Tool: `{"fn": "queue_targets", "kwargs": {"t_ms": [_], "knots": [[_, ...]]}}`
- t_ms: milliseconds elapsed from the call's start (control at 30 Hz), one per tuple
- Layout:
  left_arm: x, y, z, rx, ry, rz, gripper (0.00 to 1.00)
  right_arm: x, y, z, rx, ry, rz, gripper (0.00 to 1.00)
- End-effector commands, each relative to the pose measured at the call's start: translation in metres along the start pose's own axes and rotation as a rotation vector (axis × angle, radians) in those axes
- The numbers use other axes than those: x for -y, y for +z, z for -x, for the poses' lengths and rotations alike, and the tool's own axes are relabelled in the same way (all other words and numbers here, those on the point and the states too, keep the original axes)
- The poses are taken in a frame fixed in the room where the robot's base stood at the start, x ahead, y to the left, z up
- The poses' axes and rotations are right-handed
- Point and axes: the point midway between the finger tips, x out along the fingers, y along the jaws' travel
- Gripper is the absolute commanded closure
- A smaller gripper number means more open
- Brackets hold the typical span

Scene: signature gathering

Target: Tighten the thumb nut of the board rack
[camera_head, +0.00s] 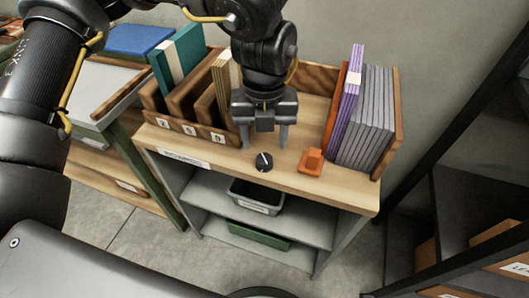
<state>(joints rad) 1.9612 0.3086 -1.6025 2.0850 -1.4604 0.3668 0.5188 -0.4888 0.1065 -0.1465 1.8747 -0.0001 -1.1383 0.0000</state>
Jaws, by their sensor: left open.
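A small round black knob with a white line (264,161), apparently the thumb nut, sits near the front edge of the wooden bench top. My left gripper (264,141) points down just behind it in the picture, fingers spread and nothing seen between them. Whether the fingertips touch the bench top I cannot tell. The board rack (391,143) stands at the right end of the bench, with several upright grey boards (365,120) and a purple one (347,100). An orange block (311,162) sits between the knob and the rack. My right gripper is out of view.
A wooden divided holder (205,130) with books stands left of my gripper. A grey bin (257,196) sits on the shelf below. A dark shelving frame (455,262) is at the right.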

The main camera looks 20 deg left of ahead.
Motion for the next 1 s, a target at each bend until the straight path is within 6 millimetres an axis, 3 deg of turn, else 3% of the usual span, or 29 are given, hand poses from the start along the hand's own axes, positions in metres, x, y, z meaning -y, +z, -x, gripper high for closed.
{"fn": "queue_targets", "kwargs": {"t_ms": [100, 300, 700, 1000], "knots": [[0.0, -0.001, -0.023, -0.003, 0.002, -0.002, 0.44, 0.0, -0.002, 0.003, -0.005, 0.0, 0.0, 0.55], [0.0, 0.0, -0.046, -0.002, 0.001, -0.001, 0.44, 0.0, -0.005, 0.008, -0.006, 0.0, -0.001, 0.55], [0.0, 0.0, -0.052, 0.0, 0.0, -0.001, 0.44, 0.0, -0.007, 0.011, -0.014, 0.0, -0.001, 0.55], [0.0, 0.0, -0.052, 0.0, 0.0, -0.001, 0.83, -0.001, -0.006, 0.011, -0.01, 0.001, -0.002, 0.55]]}}
